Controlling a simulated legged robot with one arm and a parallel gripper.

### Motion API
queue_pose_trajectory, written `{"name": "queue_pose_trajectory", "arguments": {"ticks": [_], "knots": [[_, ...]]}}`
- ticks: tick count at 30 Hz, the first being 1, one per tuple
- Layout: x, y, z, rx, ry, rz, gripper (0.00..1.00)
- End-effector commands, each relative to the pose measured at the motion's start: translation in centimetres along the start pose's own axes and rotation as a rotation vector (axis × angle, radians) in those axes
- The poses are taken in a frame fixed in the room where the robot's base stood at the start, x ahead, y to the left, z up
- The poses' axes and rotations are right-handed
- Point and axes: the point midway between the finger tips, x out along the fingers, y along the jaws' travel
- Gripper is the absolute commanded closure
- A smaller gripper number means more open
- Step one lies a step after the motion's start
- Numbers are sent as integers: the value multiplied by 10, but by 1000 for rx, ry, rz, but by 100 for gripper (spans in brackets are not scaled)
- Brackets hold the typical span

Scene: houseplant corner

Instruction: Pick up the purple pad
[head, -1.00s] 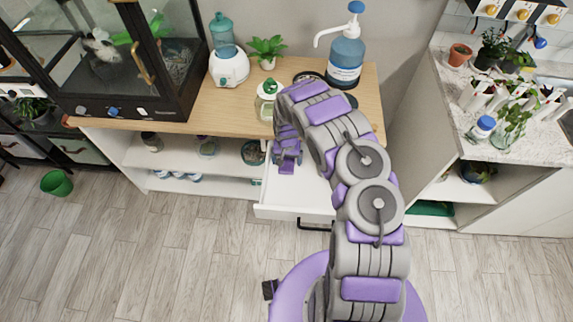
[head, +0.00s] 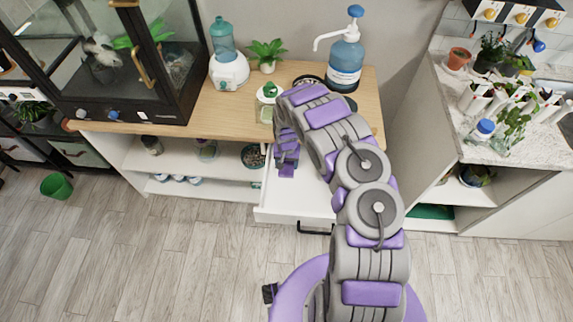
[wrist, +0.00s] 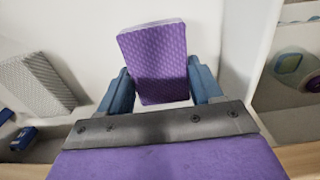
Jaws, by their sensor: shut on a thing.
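The purple pad (wrist: 155,65) is a textured block between the two blue fingers of my gripper (wrist: 160,92) in the wrist view. My gripper is shut on it, with much of the pad sticking out past the fingertips. In the head view my gripper (head: 286,164) hangs over the left part of the open white drawer (head: 291,213), below the wooden counter. The pad is small there and hard to tell from my own purple parts.
A grey textured block (wrist: 38,84) lies to the left in the wrist view, near a small blue item (wrist: 23,138). The wooden counter (head: 215,118) holds a glass tank, a humidifier (head: 228,70), a plant and a pump bottle (head: 346,58). The drawer's front right is clear.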

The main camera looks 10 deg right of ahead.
Motion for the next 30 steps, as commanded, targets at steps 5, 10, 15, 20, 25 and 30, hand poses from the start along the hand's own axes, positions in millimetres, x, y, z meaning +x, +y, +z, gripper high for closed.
{"name": "queue_pose_trajectory", "arguments": {"ticks": [5, 10, 15, 20, 25, 30], "knots": [[-14, 0, 0, -1, 0, 1, 64], [-45, -1, -1, -1, 5, 0, 64], [-86, -2, -2, -1, 6, -2, 64], [-118, -1, -1, 0, 3, -1, 64], [-149, -1, -1, -1, 3, -1, 64], [-168, -1, -1, -1, 2, -1, 64]]}}
